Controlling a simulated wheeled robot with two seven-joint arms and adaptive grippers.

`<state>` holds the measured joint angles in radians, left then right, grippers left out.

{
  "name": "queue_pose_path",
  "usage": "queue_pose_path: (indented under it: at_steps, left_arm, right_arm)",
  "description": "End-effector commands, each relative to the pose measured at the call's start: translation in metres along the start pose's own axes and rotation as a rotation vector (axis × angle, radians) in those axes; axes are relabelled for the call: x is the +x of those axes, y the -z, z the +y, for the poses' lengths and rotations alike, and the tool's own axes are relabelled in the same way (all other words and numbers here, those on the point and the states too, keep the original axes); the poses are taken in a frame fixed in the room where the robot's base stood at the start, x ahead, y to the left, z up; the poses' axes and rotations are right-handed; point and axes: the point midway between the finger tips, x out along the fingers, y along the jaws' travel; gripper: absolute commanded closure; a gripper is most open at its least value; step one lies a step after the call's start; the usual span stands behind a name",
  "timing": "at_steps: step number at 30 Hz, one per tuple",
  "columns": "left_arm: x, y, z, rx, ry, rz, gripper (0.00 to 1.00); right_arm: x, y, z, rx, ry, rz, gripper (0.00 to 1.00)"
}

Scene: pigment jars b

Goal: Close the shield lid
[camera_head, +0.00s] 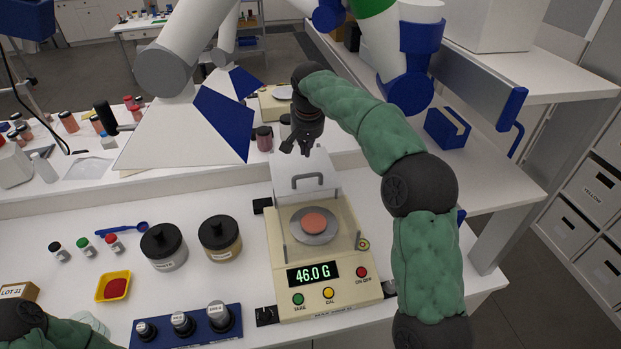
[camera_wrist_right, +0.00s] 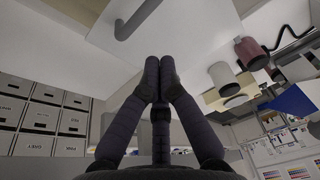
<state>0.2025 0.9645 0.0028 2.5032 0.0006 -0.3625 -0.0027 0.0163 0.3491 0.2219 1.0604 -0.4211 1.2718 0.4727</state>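The balance (camera_head: 352,293) stands on the bench and reads 46.0 G. Its clear-walled shield surrounds a grey pan (camera_head: 300,234) with a reddish disc of pigment (camera_head: 314,223) on it. The pale shield lid (camera_head: 297,165) stands tilted up at the back of the shield, with its grey handle (camera_head: 308,182) facing forward. My right gripper (camera_head: 297,151) is at the lid's upper edge; contact cannot be told. In the right wrist view its fingers (camera_wrist_right: 159,62) are together and hold nothing visible, with the lid (camera_wrist_right: 185,22) and handle (camera_wrist_right: 137,18) beyond them. My left gripper is out of view.
Two black-lidded jars (camera_head: 163,247) (camera_head: 220,238) stand left of the balance. A blue weight block (camera_head: 222,337), yellow tray (camera_head: 113,287) and blue spoon (camera_head: 122,229) lie farther left. A raised shelf (camera_head: 190,178) with jars runs behind.

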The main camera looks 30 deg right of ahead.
Motion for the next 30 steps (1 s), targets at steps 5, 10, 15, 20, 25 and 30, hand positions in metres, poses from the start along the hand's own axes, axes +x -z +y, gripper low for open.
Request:
queue_pose_path:
  at_steps: [5,10,15,20,25,30]
  left_arm:
    - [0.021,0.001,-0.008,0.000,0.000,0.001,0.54]
    - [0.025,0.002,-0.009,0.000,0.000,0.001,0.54]
    - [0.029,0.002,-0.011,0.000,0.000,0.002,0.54]
    - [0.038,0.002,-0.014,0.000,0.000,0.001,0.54]
    - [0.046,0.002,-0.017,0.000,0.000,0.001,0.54]
    - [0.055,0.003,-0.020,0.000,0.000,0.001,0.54]
  right_arm:
    - [-0.007,0.011,-0.011,-0.155,0.011,0.050,1.00]
    - [-0.012,0.015,-0.013,-0.204,0.012,0.065,1.00]
    - [0.005,0.015,-0.013,-0.206,0.011,0.062,1.00]
    - [0.035,0.017,-0.013,-0.204,0.011,0.061,1.00]
    - [0.066,0.019,-0.014,-0.204,0.012,0.062,1.00]
    - [0.085,0.017,-0.013,-0.203,0.014,0.068,1.00]
